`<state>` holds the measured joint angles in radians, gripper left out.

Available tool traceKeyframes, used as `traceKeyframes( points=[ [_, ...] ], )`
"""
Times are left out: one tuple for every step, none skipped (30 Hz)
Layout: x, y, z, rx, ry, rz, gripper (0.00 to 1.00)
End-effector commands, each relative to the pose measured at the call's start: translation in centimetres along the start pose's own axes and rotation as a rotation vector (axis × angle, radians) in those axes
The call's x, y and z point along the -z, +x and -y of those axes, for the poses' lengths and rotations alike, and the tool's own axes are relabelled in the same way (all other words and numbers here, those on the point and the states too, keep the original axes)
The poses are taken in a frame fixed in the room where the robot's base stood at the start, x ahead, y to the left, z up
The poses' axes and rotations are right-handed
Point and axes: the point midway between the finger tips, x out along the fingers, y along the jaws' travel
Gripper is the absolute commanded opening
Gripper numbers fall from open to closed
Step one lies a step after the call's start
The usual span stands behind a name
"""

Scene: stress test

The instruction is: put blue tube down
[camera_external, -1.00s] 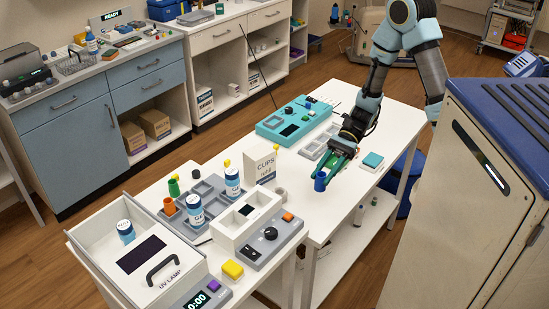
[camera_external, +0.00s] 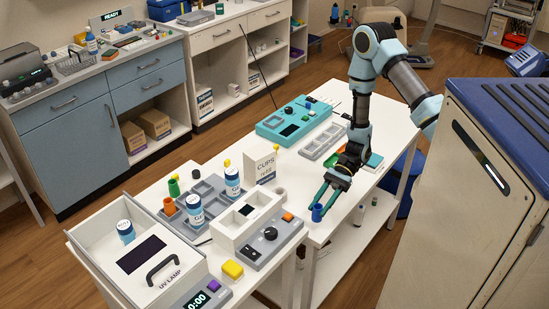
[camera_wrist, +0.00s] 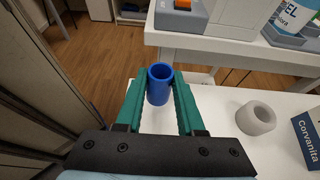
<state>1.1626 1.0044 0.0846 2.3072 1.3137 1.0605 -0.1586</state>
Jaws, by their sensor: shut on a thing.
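The blue tube (camera_wrist: 158,92) is held upright between the two green fingers of my gripper (camera_wrist: 160,98) in the wrist view, its open top facing the camera. In the external view the blue tube (camera_external: 317,212) is at the fingertips of my gripper (camera_external: 324,204), over the front part of the white table (camera_external: 345,205), near its edge. I cannot tell whether the tube's bottom touches the tabletop.
A grey ring (camera_wrist: 257,118) stands on the table beside the gripper in the wrist view. A Corvanita box (camera_wrist: 309,135) is at the right. A grey device with a black knob (camera_external: 270,240) is left of the gripper. A teal device (camera_external: 293,121) lies farther back.

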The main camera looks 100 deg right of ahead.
Motion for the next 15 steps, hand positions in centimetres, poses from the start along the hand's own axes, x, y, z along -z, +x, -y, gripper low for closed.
traceKeyframes(
  points=[
    [0.5, 0.3, -0.1, -0.002, 0.002, 0.001, 0.0],
    [0.9, 0.4, -0.1, -0.002, 0.003, 0.001, 0.0],
    [1.3, 0.6, -0.1, -0.002, 0.004, 0.001, 0.0],
    [1.6, 0.7, -0.1, -0.002, 0.003, 0.001, 0.0],
    [1.9, 0.8, 0.0, -0.001, 0.002, 0.001, 0.0],
    [2.1, 0.9, 0.0, -0.001, 0.001, 0.0, 0.0],
    [2.3, 1.0, 0.0, 0.0, 0.002, 0.0, 0.0],
    [2.4, 1.0, 0.0, 0.0, 0.002, 0.0, 0.0],
    [2.5, 1.1, 0.0, 0.0, 0.001, 0.0, 0.0],
    [2.5, 1.1, 0.0, 0.0, 0.001, 0.0, 0.0],
    [2.5, 1.1, 0.0, 0.0, 0.001, 0.0, 0.0],
    [2.5, 1.1, 0.0, 0.0, 0.001, 0.0, 0.0],
    [2.5, 1.1, 0.0, 0.0, 0.001, 0.0, 0.0],
    [2.5, 1.1, 0.0, 0.0, 0.0, 0.0, 0.0],
    [2.5, 1.1, 0.0, 0.0, 0.001, 0.0, 0.0]
  ],
)
